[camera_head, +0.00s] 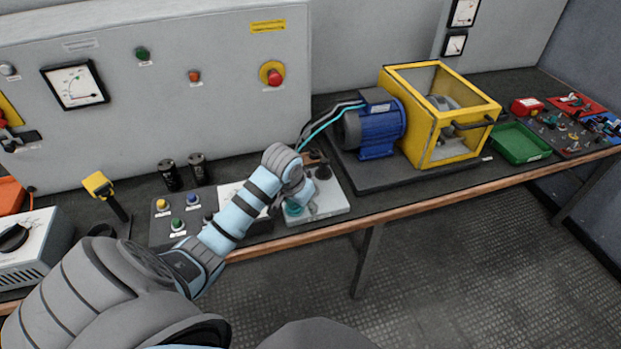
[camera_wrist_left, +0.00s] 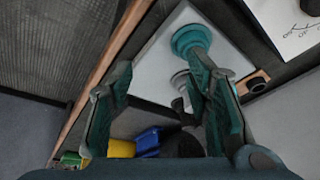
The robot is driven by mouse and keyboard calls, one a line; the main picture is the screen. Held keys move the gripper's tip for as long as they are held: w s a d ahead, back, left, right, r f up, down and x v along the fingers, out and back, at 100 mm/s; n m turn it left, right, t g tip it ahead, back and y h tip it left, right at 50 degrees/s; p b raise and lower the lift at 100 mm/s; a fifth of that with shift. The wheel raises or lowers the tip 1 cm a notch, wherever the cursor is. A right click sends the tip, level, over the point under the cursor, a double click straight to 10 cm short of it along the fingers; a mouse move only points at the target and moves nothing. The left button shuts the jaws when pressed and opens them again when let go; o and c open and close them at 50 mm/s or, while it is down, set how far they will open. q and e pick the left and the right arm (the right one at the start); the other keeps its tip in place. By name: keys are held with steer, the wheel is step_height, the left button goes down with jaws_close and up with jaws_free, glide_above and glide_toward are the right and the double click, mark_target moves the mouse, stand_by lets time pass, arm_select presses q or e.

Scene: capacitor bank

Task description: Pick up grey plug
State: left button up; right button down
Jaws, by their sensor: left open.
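My left gripper (camera_head: 303,197) is over the small white panel (camera_head: 335,205) on the bench edge, fingers pointing down. In the left wrist view its two teal fingers (camera_wrist_left: 160,78) are apart with nothing between the tips. A black plug (camera_head: 322,171) stands at the panel's back. The grey plug is not clear in the head view.
Left of the panel is a box with coloured buttons (camera_head: 177,224). To the right is a blue motor (camera_head: 375,128) beside a yellow-framed cage (camera_head: 433,150). A green tray (camera_head: 521,143) is farther right. The grey cabinet (camera_head: 200,110) stands behind.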

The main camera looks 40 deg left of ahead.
arm_select(q)
steer(key=w+a+r+n, duration=0.1)
steer(key=w+a+r, duration=0.45)
steer(key=r, duration=0.35)
steer(key=b+x, duration=0.1)
steer(key=x, duration=0.3)
steer(key=b+x, duration=0.2)
steer(key=x, duration=0.3)
steer(key=b+x, duration=0.2)
steer(key=x, duration=0.3)
steer(key=shift+w+d, duration=0.25)
steer(key=shift+w, duration=0.1)
steer(key=shift+r+t, duration=0.15)
steer(key=shift+t, duration=0.15)
jaws_close()
